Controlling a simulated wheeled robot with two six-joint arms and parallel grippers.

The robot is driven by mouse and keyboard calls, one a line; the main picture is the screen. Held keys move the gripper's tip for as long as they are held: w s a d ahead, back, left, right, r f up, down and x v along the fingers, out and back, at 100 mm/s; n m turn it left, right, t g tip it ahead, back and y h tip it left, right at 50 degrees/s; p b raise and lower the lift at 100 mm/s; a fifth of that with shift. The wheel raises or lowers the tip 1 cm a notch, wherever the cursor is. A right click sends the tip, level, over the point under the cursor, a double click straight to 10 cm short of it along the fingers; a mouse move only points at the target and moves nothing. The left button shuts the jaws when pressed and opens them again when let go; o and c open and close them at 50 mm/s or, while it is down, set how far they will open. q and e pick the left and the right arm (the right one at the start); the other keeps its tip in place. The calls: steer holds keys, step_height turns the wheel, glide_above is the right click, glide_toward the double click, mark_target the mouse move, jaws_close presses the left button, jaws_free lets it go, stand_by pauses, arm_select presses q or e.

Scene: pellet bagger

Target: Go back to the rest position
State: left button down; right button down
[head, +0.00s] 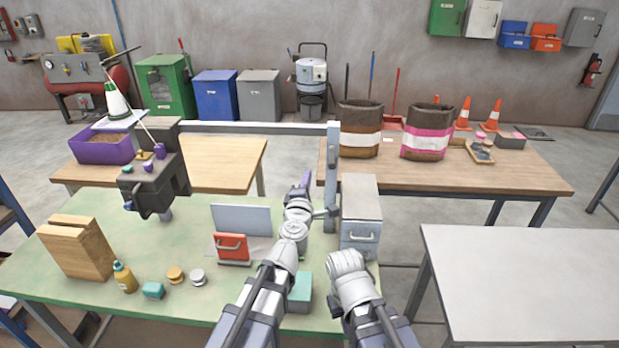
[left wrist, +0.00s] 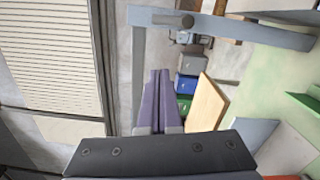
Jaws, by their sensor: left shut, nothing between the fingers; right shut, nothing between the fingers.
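My left gripper (head: 305,181) has purple fingers, pressed together with nothing between them. It is raised over the far edge of the green table (head: 200,312), left of a grey upright post. The left wrist view shows the same closed fingers (left wrist: 158,100) in front of a grey frame bar. My right arm (head: 350,280) comes in at the bottom centre, lower than the left, in front of a grey drawer box (head: 360,212). Its wrist end shows, but I cannot make out its fingers. I see nothing held by my left gripper.
The grey post and crossbar (head: 262,127) stand close to my left gripper. A dark machine (head: 155,182), wooden block (head: 76,248), red box (head: 232,249) and teal box (head: 300,292) are on the green table. The white table (head: 530,280) at right is bare.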

arm_select(q)
steer(key=s+d+f+m+g+h, duration=0.4)
steer(key=s+f+m+g+h, duration=0.3)
steer(key=f+m, duration=0.6)
steer(key=s+a+f+m+g+y, duration=0.3)
steer(key=s+a+f+g+y, duration=0.15)
steer(key=s+a, duration=0.35)
steer(key=s+a+f+m+g+y, duration=0.4)
steer(key=s+a+f+g, duration=0.15)
steer(key=s+a, duration=0.2)
steer(key=s+d+m+g, duration=0.1)
steer(key=s+d+m, duration=0.2)
steer(key=s+d, duration=0.3)
steer(key=d+r+y, duration=0.1)
steer(key=d, duration=0.4)
steer(key=shift+s+d+g, duration=0.2)
steer(key=shift+s+g, duration=0.1)
steer(key=shift+s, duration=0.1)
